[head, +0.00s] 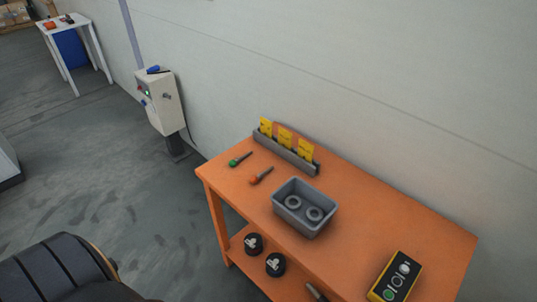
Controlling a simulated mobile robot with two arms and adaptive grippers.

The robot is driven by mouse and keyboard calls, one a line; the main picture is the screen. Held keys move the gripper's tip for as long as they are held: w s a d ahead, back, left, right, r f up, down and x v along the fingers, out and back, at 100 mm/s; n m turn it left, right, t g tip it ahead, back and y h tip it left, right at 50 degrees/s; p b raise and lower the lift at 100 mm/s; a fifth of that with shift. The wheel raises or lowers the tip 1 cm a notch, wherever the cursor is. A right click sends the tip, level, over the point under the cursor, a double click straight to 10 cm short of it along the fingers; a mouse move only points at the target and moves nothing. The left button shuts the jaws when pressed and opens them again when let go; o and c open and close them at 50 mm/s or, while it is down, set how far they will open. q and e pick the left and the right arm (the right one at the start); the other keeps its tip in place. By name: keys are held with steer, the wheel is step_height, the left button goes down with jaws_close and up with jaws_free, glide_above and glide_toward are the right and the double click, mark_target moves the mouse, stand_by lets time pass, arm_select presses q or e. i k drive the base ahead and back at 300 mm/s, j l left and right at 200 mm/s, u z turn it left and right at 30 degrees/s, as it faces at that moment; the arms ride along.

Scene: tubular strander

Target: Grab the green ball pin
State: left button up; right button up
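The green ball pin (240,159) lies on the orange table (365,210) near its far left edge, its green ball to the left and its dark shaft pointing up and right. A similar pin with an orange ball (260,176) lies just to its right and nearer. Neither of my grippers is visible in the head view.
A grey bin (302,228) with rings inside stands mid-table. A grey rack with yellow cards (285,139) stands along the wall side. A yellow-black box (394,277) lies at right. Black round parts (254,244) sit on the lower shelf.

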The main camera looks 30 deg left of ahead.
mark_target(233, 163)
steer(key=i+j+z, duration=0.1)
steer(key=j+z, duration=0.35)
steer(key=j, duration=0.6)
steer(key=k+j+z, duration=0.1)
steer(key=j+z, duration=0.4)
steer(key=j, duration=0.55)
